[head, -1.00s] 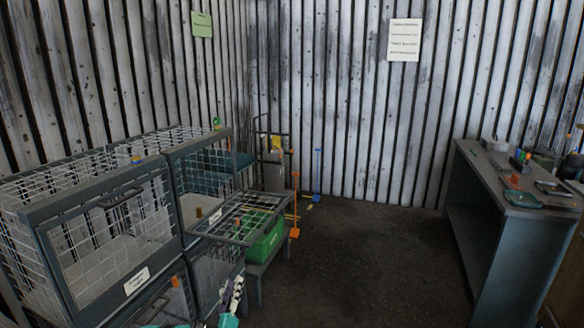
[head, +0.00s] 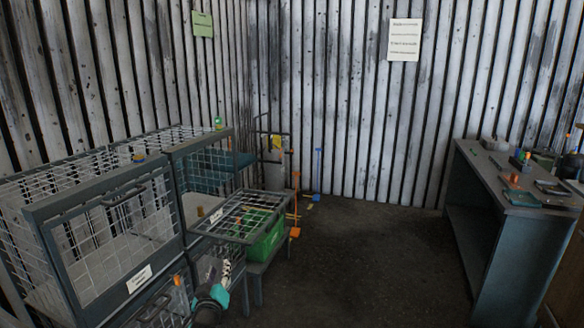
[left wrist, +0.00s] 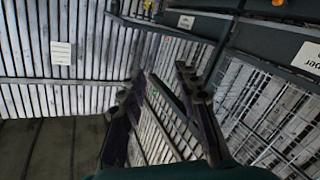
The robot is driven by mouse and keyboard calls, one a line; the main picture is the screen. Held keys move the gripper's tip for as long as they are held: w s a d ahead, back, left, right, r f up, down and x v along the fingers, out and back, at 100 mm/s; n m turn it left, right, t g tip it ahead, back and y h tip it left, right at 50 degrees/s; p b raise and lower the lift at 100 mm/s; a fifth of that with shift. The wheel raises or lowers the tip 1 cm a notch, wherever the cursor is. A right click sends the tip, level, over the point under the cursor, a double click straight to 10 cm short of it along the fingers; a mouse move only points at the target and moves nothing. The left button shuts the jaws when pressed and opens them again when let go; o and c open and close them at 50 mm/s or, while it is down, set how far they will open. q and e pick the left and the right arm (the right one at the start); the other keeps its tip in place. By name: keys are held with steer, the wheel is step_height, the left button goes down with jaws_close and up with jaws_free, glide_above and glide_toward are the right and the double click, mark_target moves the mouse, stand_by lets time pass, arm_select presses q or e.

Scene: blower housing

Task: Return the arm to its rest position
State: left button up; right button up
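My left gripper (head: 227,268) shows low in the head view, in front of the wire cages and just below the open mesh door. In the left wrist view, the two dark fingers of the left gripper (left wrist: 158,90) stand apart. Nothing is held between them; only wall and mesh show behind. My right gripper is in neither view.
Wire cages (head: 110,190) with grey frames fill the left side. An open mesh door (head: 222,224) juts out over a green crate (head: 266,243). A workbench (head: 487,184) with small items stands at right. The floor (head: 360,260) between is clear.

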arm_select(q)
steer(key=s+d+f+m+g, duration=0.1)
steer(key=s+m+g, duration=0.1)
steer(key=s, duration=1)
steer(key=s+d+f+m+g, duration=0.1)
steer(key=s+g, duration=0.3)
steer(key=s, duration=0.8)
steer(key=s+d+f+m+g+h, duration=0.1)
steer(key=s+d+f+m+g, duration=0.1)
steer(key=s, duration=0.9)
steer(key=shift+s+f+m+g, duration=0.45)
steer(key=shift+m+g, duration=0.25)
steer(key=shift+g, duration=0.3)
